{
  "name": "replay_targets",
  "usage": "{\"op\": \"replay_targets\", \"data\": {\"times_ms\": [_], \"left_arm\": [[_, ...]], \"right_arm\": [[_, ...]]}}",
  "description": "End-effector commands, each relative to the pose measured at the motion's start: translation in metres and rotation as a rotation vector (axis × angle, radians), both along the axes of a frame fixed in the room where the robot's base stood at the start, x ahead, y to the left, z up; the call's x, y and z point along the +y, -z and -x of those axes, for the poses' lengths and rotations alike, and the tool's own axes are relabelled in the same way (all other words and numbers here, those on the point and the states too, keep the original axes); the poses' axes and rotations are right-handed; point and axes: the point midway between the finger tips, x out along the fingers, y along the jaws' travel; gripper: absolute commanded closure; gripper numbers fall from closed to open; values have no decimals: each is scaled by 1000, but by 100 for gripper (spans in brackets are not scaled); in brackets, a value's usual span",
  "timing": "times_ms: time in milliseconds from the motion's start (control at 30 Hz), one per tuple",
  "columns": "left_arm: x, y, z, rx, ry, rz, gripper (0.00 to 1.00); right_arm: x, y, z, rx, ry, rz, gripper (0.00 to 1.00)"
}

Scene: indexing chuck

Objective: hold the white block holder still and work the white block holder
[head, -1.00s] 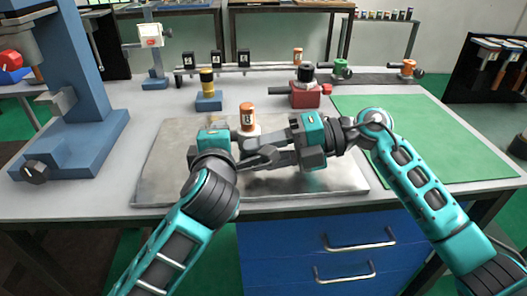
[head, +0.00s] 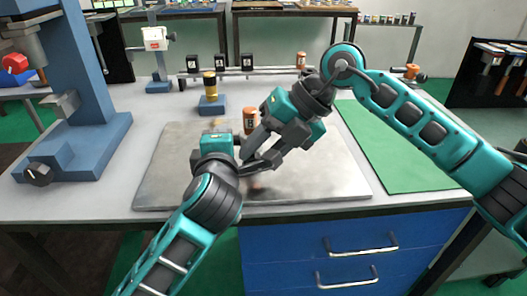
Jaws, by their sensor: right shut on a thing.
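The white block holder is on the grey metal plate (head: 330,170), almost wholly hidden behind my two grippers. An orange cylinder (head: 250,119) with a pale label stands upright at its place, showing just above the fingers. My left gripper (head: 255,167) is low over the plate, its fingers pointing right at the near side of the holder; its finger gap is hidden. My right gripper (head: 252,155) comes down steeply from the upper right, tilted, with its fingertips at the holder. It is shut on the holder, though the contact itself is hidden.
A yellow cylinder on a blue base (head: 211,100) stands behind the plate. A blue press column (head: 75,80) is at left. A rail with black blocks (head: 220,68) runs along the back. The green mat (head: 400,150) at right is bare, partly under my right arm.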

Motion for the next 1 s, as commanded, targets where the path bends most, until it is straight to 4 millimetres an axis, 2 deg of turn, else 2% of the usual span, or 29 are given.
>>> {"op": "replay_targets", "data": {"times_ms": [33, 400, 867, 900, 1000], "left_arm": [[0, 6, 0, 14, -1, -6, 100], [0, 6, 0, 14, 0, -5, 100], [0, 6, 0, 14, -1, -5, 100], [0, 6, 0, 14, -1, -5, 100], [0, 6, 0, 14, -1, -5, 100]], "right_arm": [[3, -3, 1, -5, -7, 25, 96], [5, -3, 1, -1, -5, 150, 96], [5, -3, 1, -2, -4, 161, 96], [5, -3, 1, -2, -4, 161, 62], [4, -3, 1, -1, -3, 162, 53]]}}
